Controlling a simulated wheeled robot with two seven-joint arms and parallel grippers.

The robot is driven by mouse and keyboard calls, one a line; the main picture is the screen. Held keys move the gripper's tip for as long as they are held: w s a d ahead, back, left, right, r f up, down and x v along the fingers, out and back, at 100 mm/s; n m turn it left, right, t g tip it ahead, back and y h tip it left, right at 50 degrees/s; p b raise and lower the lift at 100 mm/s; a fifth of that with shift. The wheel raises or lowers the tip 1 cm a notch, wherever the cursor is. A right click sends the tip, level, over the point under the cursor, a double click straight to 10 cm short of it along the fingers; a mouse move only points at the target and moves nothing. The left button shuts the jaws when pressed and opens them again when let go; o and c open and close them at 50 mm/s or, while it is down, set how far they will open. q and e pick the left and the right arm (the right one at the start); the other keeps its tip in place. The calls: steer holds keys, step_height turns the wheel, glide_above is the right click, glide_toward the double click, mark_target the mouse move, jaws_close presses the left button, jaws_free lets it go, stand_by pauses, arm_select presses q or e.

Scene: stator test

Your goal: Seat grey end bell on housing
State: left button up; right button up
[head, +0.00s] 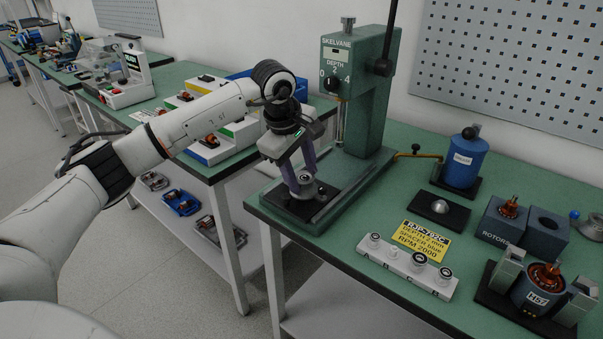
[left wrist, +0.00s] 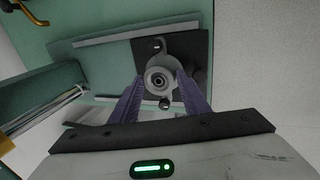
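The grey end bell (head: 306,187) lies on the black plate of the green press, with a dark-ringed round centre. In the left wrist view the end bell (left wrist: 159,79) shows its raised boss and lugs. My left gripper (head: 304,173) points down over it, and its purple fingers (left wrist: 160,85) stand either side of the boss. The tips are at or very near the boss; contact is not clear. The housing (head: 531,291), marked HS7, stands in a black fixture between grey blocks at the right, with copper windings and a shaft showing on top. My right gripper is out of view.
The press column (head: 360,90) rises just behind the gripper. A pegboard backs the bench.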

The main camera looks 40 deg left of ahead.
arm_select(q)
steer(key=shift+s+f, duration=0.1)
steer(key=shift+f, duration=0.15)
stand_by(0.3)
steer(key=shift+r+p, duration=0.65)
steer(key=shift+r, duration=0.05)
steer(key=c, duration=0.3)
steer(key=shift+r+p, duration=1)
steer(key=shift+r, duration=0.4)
steer(key=shift+c, duration=0.2)
